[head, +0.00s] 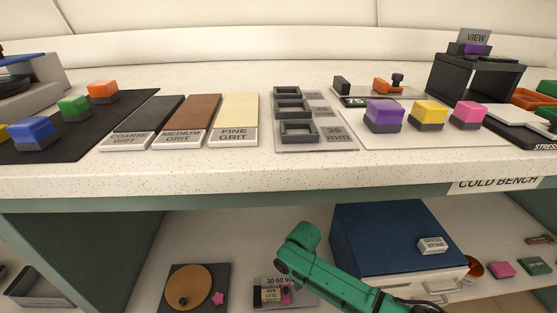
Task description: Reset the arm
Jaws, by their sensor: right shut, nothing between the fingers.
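My right arm (335,275) is green and shows at the bottom centre, in front of the lower shelf and below the bench edge. It bends near its upper left end, and dark cables show at its lower right. My right gripper is shut and empty, but its fingers cannot be clearly picked out. The arm is apart from the objects on the bench top. My left arm and gripper are not in view.
The white speckled bench (200,178) holds coloured blocks, three grit plates and grey square frames (299,132). Below, a blue box (385,235) stands behind my arm. A dark plate with an orange disc (190,285) lies left. The bench's front edge is above the arm.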

